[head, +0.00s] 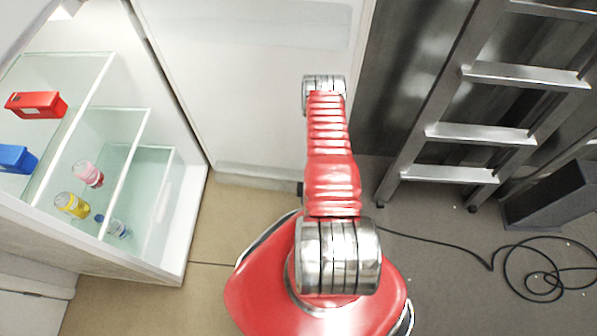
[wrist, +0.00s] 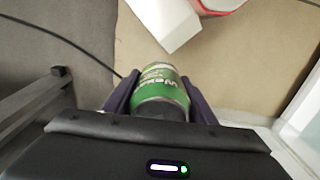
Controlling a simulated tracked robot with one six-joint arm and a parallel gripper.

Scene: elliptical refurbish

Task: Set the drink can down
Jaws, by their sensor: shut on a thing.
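A green drink can (wrist: 162,92) with pale lettering is between the two dark fingers of my gripper (wrist: 160,98) in the wrist view. The fingers are shut on it, one on each side. The floor shows beyond the can, and no surface is seen touching it. The can's near end is partly hidden by the gripper body. In the head view my red arm reaches away from the camera, and neither the gripper nor the can shows there.
An open glass-shelved cabinet (head: 178,225) at left holds a red box (head: 36,105), a blue box (head: 17,159), a pink jar (head: 88,173) and a yellow jar (head: 72,205). A metal ladder (head: 480,133) stands at right, with a black cable (head: 490,262) looped on the floor.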

